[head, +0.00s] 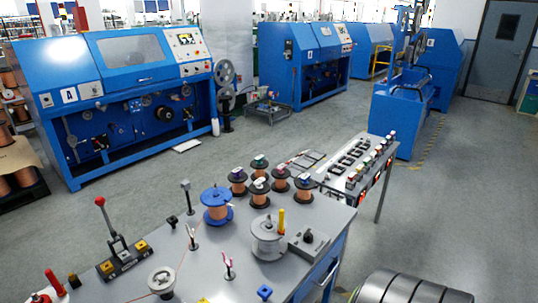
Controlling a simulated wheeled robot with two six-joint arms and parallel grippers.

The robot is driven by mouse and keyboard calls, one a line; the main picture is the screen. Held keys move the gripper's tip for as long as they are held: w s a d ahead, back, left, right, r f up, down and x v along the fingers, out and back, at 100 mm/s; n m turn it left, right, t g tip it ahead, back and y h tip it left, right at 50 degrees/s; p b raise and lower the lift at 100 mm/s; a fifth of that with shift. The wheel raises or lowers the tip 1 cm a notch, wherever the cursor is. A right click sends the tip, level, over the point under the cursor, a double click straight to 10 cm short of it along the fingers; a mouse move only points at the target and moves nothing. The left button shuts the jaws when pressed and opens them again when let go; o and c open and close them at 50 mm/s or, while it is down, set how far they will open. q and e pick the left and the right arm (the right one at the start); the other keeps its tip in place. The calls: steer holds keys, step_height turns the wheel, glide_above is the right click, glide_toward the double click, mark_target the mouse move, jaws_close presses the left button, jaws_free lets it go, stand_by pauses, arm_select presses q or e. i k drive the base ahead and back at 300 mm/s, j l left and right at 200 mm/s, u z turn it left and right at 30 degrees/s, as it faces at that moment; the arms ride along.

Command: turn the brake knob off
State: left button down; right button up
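A small grey box (309,243) sits near the right edge of the grey workbench. A dark round knob (308,237) is on its top; it looks like the brake knob, but its setting is too small to read. A grey drum (267,240) with an upright yellow handle (281,220) stands just left of the box. Neither of my grippers is in view.
The workbench (235,270) also holds a blue-flanged copper spool (217,208), a red-knobbed lever (110,222), a white pulley (161,281) and several small copper spools along the back. A side table (350,180) adjoins behind. Blue machines stand beyond open floor.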

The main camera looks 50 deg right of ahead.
mark_target(308, 236)
steer(key=z, duration=2)
